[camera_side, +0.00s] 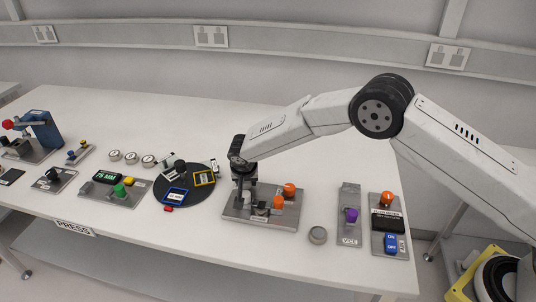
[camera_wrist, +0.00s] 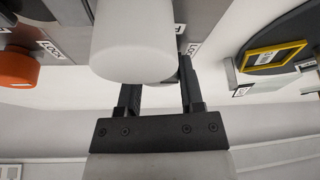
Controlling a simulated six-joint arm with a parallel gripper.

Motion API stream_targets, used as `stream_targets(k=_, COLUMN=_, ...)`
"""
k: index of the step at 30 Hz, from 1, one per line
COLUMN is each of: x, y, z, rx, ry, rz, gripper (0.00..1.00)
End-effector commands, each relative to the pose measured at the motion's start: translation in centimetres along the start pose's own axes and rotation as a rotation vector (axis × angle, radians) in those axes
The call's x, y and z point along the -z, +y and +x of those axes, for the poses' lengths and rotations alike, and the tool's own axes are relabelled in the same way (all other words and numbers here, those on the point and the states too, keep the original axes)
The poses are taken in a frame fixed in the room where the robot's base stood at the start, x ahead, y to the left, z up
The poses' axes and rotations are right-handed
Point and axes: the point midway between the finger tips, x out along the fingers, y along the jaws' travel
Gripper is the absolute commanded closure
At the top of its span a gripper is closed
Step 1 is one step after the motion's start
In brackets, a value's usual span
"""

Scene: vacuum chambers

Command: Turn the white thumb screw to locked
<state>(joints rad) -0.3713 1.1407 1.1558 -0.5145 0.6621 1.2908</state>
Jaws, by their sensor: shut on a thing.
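The white thumb screw (camera_wrist: 132,42) is a smooth white cylinder that fills the upper middle of the wrist view. My gripper (camera_wrist: 160,82) is shut on it, with one dark finger toward each side; the screw hides part of the fingers. In the side view my gripper (camera_side: 243,195) points down over the left part of a grey metal plate (camera_side: 262,214), and the white screw (camera_side: 247,197) shows only as a small patch beside the fingers. A LOCK label (camera_wrist: 50,49) lies left of the screw in the wrist view, and another label (camera_wrist: 193,48) is partly hidden at right.
Orange knobs (camera_side: 278,202) stand on the same plate, close right of my gripper. A black round turntable (camera_side: 170,204) with framed parts lies to the left. A small round grey-rimmed piece (camera_side: 317,235) and a plate with a purple knob (camera_side: 351,215) lie to the right.

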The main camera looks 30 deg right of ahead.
Motion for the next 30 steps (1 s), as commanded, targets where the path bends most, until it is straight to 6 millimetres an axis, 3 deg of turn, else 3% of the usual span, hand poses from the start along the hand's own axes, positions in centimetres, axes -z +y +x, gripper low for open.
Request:
stream_targets(k=1, x=0.0, y=0.1, z=0.0, rx=-0.001, ry=-0.001, rz=0.003, gripper=0.42)
stream_targets(k=3, x=0.0, y=0.0, z=0.0, rx=-0.001, ry=-0.001, rz=0.002, gripper=0.2)
stream_targets(k=4, x=0.0, y=0.0, z=0.0, rx=-0.001, ry=-0.001, rz=0.002, gripper=0.16)
stream_targets(k=19, x=0.0, y=0.0, z=-0.6, rx=0.001, ry=0.0, rz=0.0, gripper=0.16)
stream_targets(k=30, x=0.0, y=-0.1, z=-4.1, rx=0.002, ry=0.001, rz=0.0, gripper=0.16)
